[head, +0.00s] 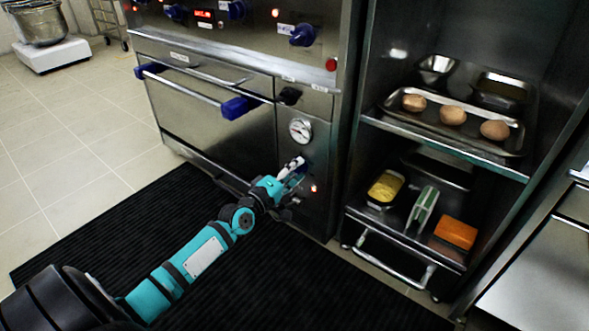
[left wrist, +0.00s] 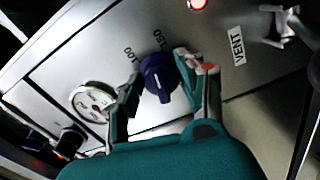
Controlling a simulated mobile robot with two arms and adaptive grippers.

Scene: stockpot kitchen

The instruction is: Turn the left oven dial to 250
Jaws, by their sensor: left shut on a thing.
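A dark blue oven dial (left wrist: 158,75) sits on the steel panel, with the marks 100 and 150 printed beside it in the left wrist view. My left gripper (left wrist: 156,86) has one finger on each side of the dial and is shut on it. In the head view, my left gripper (head: 291,168) is at the lower part of the oven's right-hand panel, below a round gauge (head: 300,130), and mostly hides the dial. The gauge also shows in the left wrist view (left wrist: 93,101). The mark under the dial's pointer cannot be read. My right gripper is not in view.
Other blue dials (head: 303,34) line the oven's top panel. The oven door (head: 205,100) has a bar handle with blue ends. A lit red lamp (head: 313,188) is near my gripper. An open shelf (head: 450,140) with trays and food stands to the right. A black mat (head: 300,275) covers the floor.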

